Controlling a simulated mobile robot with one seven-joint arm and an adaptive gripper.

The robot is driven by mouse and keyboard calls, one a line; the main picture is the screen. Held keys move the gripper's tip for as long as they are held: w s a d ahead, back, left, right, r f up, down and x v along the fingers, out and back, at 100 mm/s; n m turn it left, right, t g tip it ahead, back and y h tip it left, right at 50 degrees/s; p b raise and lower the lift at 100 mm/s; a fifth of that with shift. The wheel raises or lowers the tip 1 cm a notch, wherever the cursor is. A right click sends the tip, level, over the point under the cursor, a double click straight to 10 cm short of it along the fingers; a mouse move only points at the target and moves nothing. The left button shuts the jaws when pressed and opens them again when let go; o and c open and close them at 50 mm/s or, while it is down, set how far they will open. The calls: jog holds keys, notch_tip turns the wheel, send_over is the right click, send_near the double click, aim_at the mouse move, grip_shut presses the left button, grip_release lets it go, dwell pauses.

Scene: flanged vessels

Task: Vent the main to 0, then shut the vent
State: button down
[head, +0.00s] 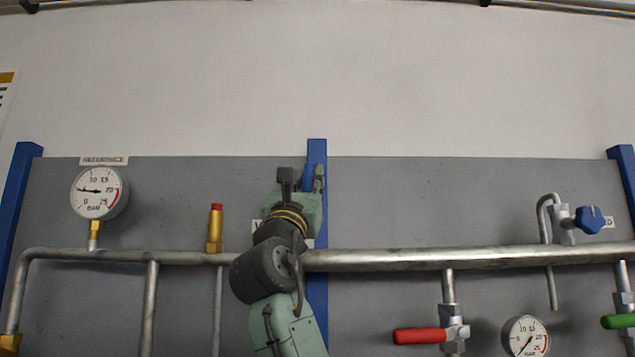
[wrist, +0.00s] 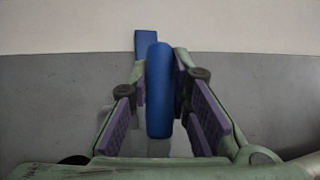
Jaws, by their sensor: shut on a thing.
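My gripper (wrist: 160,78) is shut on a blue vent handle (wrist: 158,95), which stands upright as a narrow bar between the purple-lined fingers in the wrist view. In the head view my gripper (head: 304,186) is at the board's middle, in front of a blue post (head: 317,150); it hides the valve body. A label starting with "V" (head: 257,226) is mostly covered by my arm. The main (head: 400,258) is the horizontal steel pipe. The reference gauge (head: 95,193) at left has its needle pointing left, near 5 bar.
A second gauge (head: 525,337) at lower right has its needle near 0. A red lever (head: 420,336), a green lever (head: 618,321) and a blue knob (head: 590,220) are on the right. A brass fitting with a red cap (head: 215,228) stands left of my arm.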

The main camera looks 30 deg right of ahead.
jog(key=shift+w+a+n+t+y, duration=0.2)
jog(key=shift+n+t+y, duration=0.3)
jog(key=shift+n, duration=0.2)
jog(key=shift+w+a+n+t+y, duration=0.1)
jog(key=shift+a+n+t+y, duration=0.05)
jog(key=shift+n+t+y, duration=0.45)
jog(key=shift+n, duration=0.3)
jog(key=c, duration=1.5)
grip_release()
jog(key=shift+o, duration=0.2)
jog(key=v, duration=1.2)
jog(key=shift+a, duration=0.1)
